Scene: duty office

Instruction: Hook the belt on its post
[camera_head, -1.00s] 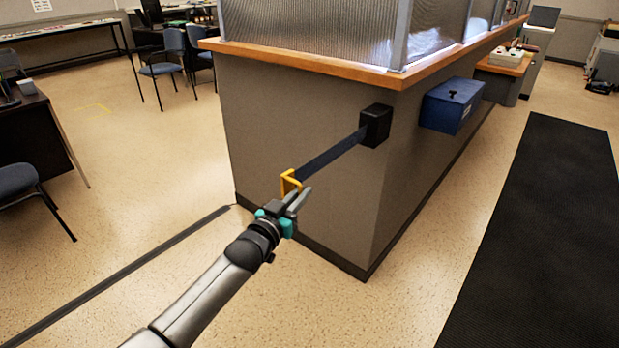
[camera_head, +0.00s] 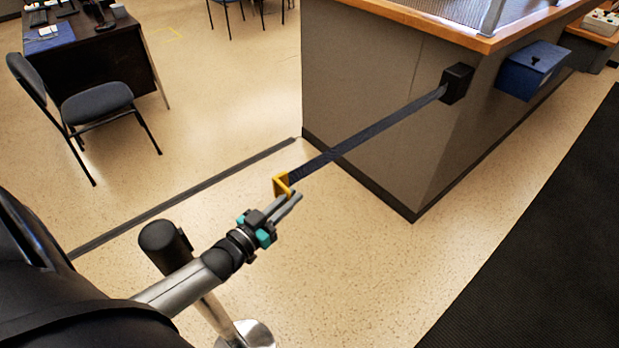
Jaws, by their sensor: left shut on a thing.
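The dark blue belt (camera_head: 365,134) stretches from a black wall box (camera_head: 457,83) on the counter's corner to a yellow hook end (camera_head: 281,185). My left gripper (camera_head: 287,203) is shut on the yellow hook end and holds it above the floor, with the belt pulled out. The post (camera_head: 164,243) has a black top and a silver pole. It stands left of my left gripper, and my left arm crosses in front of its pole. Its round silver base (camera_head: 255,333) shows at the bottom edge. The hook end is apart from the post. My right gripper is not in view.
The grey counter (camera_head: 385,90) with a wooden top stands at the upper right, with a blue box (camera_head: 533,68) on its side. A chair (camera_head: 95,105) and a desk (camera_head: 90,50) stand at the upper left. A dark strip (camera_head: 190,195) crosses the floor. A black mat (camera_head: 560,250) lies right.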

